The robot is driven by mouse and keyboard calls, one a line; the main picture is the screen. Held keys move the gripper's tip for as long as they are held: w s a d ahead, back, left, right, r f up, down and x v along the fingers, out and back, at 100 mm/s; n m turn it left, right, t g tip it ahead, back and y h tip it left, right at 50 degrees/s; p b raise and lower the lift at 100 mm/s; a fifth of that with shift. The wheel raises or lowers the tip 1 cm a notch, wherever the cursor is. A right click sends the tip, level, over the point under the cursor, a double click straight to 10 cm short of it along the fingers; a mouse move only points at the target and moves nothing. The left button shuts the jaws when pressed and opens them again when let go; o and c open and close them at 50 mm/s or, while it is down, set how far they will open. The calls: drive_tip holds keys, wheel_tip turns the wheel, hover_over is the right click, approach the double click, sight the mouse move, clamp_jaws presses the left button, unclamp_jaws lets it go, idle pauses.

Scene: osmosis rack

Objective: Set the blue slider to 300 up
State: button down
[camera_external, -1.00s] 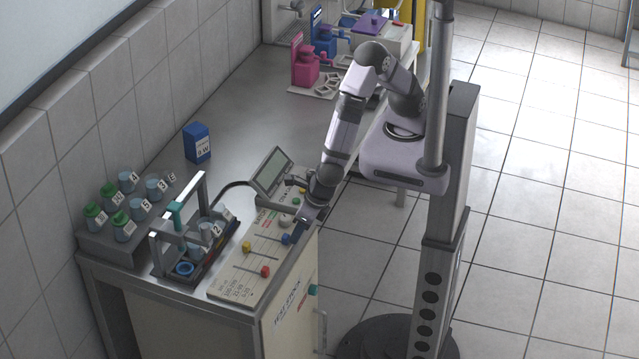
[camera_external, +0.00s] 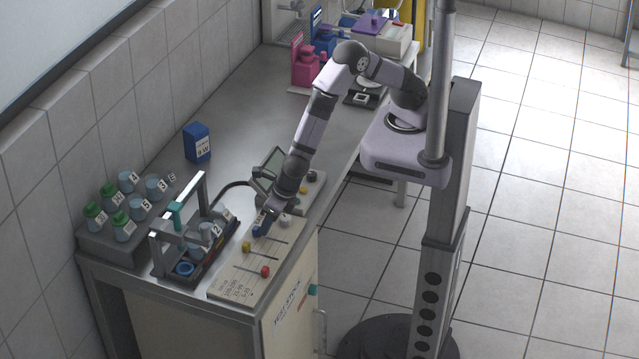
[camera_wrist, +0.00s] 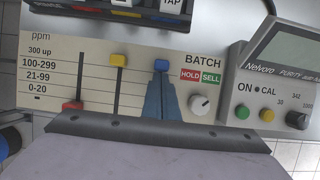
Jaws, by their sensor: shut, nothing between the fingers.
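The blue slider (camera_wrist: 161,65) is at the upper part of its track on the panel (camera_wrist: 215,45), right of the other two sliders; it also shows in the external view (camera_external: 257,232). Its exact row against the ppm scale (camera_wrist: 40,70) is hard to read, but it looks near the upper rows, about level with the yellow slider (camera_wrist: 118,60). My gripper (camera_wrist: 161,80) is shut and empty, its fingertips at the near side of the blue knob, touching or almost touching it. The fingers cover the track below. The red slider (camera_wrist: 73,106) is low on its track.
A round knob (camera_wrist: 199,104) and the HOLD/SELL labels lie right of the blue slider. A meter with a screen (camera_wrist: 285,50) and coloured buttons stands farther right. A bottle rack (camera_external: 166,262) stands beyond the panel's upper edge.

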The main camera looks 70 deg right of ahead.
drive_tip(key=shift+s, duration=0.4)
drive_tip(key=s, duration=0.1)
drive_tip(key=s+r+b, duration=0.1)
drive_tip(key=s, duration=0.1)
drive_tip(key=shift+s, duration=0.3)
drive_tip(key=b+v, duration=0.1)
drive_tip(key=v, duration=0.8)
